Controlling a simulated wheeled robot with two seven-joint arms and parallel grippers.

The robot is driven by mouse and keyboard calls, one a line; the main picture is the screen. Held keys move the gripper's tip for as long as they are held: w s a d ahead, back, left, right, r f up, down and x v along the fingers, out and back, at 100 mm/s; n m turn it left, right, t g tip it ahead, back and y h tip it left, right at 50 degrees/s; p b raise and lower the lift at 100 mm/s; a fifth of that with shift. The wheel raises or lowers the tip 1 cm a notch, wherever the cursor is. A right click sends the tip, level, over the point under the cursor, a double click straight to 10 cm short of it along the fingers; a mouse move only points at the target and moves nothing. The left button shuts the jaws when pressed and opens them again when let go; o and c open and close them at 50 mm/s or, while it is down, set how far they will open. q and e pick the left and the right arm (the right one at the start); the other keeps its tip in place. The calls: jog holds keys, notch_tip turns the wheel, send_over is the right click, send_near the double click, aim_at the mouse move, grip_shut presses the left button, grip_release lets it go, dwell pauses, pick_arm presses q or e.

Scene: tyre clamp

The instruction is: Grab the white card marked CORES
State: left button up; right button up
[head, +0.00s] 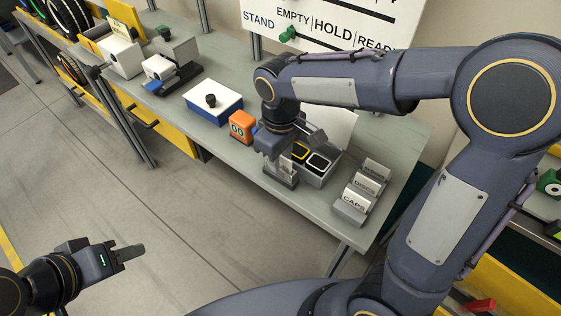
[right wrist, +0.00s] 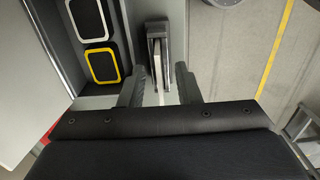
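My right gripper (head: 283,155) points down over a small grey upright holder (head: 281,176). In the right wrist view my right gripper (right wrist: 160,88) is open, with its two fingers apart and nothing held. The holder (right wrist: 158,35) shows beyond the fingertips with a thin pale card (right wrist: 157,60) edge-on in it, roughly in line with the gap. No lettering on this card can be read, so I cannot tell whether it is marked CORES. My left gripper (head: 128,253) is empty at the lower left, away from the bench; its finger opening cannot be made out.
A stepped grey rack (head: 350,210) at right has labels including CAPS and DISCS. A grey tray (head: 322,178) with yellow- and white-rimmed black pieces adjoins the holder. An orange box (head: 242,127) and a blue-white box (head: 213,99) stand left. A white board (head: 330,25) is behind.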

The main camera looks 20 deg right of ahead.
jog(key=shift+c, duration=0.4)
grip_shut()
